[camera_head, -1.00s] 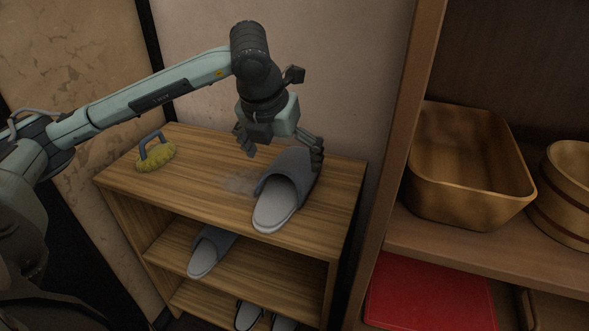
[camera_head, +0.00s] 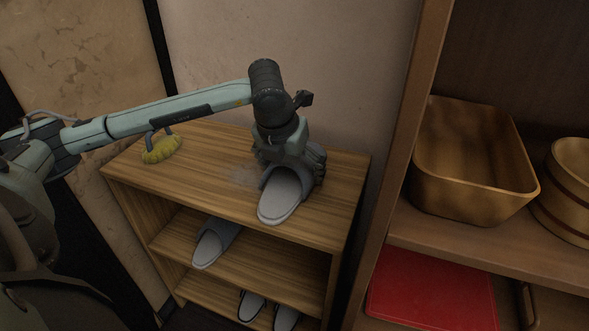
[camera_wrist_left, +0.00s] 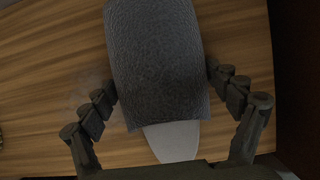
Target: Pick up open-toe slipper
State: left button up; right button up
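A grey open-toe slipper (camera_head: 282,197) with a pale sole lies on top of the wooden shelf unit (camera_head: 206,173), near its right end. My left gripper (camera_head: 288,170) is down over the slipper's upper and hides much of it in the head view. In the left wrist view the dark textured upper (camera_wrist_left: 160,62) lies between the two fingers of my left gripper (camera_wrist_left: 172,98). One finger is on each side, spread wide. My right gripper is in neither view.
A yellow brush (camera_head: 161,149) with a handle sits at the top's back left. Another slipper (camera_head: 214,243) lies on the middle shelf, with more footwear below. At right, a tall shelf holds a wooden basin (camera_head: 470,165), a wooden bucket (camera_head: 568,190) and a red item (camera_head: 430,290).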

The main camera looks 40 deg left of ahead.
pick_arm(q)
jog(key=shift+c, duration=1.4)
jog(key=shift+r, duration=0.15)
jog(key=shift+r, duration=0.6)
notch_tip(320, 180, up, 2)
jog(key=shift+w+r, duration=0.1)
jog(key=shift+r, duration=0.1)
jog(key=s+a+r+b, duration=0.3)
jog(key=s+a+r, duration=0.4)
jog(key=a, duration=0.2)
jog(key=shift+s+b, duration=0.35)
jog(key=shift+b, duration=0.05)
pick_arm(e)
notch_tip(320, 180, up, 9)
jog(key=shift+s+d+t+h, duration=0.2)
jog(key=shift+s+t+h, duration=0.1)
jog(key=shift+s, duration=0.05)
